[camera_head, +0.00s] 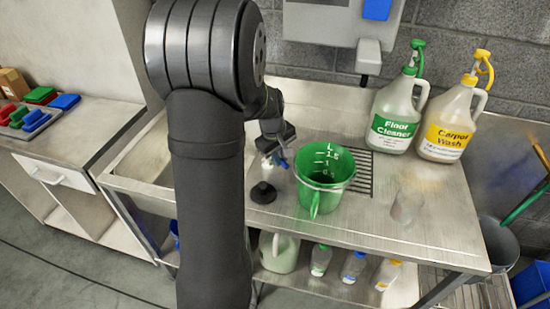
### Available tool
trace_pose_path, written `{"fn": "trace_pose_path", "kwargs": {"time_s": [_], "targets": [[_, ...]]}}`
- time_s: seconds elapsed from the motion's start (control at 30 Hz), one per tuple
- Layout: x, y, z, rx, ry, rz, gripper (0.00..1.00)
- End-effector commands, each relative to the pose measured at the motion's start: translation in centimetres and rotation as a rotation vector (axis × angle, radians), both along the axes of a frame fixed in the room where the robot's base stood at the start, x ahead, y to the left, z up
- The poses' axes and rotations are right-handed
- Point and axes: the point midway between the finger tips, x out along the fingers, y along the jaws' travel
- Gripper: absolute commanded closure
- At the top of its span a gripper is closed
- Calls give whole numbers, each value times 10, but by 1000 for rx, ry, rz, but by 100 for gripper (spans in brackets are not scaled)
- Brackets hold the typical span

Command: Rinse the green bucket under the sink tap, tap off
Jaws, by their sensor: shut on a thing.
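The green bucket (312,196), a see-through measuring pail with white marks, stands upright on the steel drainboard, its handle toward the front. My gripper (279,157) is just left of the bucket's rim, pointing down. It is shut on a small blue and white thing (283,163), partly hidden, and I cannot tell what it is. The bucket is apart from my jaws, as far as I can see. The sink basin (148,155) is on the left, partly hidden behind my arm. I cannot make out the tap.
A black plug-like piece (263,192) lies left of the bucket, and a clear cup (407,206) stands right. Floor Cleaner (397,115) and Carpet Wash (450,120) jugs stand at the back right. Several bottles sit on the lower shelf. Drainboard right of the cup is clear.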

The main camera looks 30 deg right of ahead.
Motion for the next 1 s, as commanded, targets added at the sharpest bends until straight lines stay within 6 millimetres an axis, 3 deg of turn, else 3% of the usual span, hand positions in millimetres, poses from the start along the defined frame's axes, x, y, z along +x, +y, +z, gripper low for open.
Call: {"fn": "trace_pose_path", "kwargs": {"time_s": [0.3,0.83,0.87,0.9,0.97,1.0], "targets": [[1,-9,0,0,0,118,100],[2,-10,0,0,0,142,100],[2,-10,0,0,0,142,83],[2,-10,0,0,0,142,75],[2,-10,0,0,0,142,63],[2,-10,0,0,0,142,63]]}}
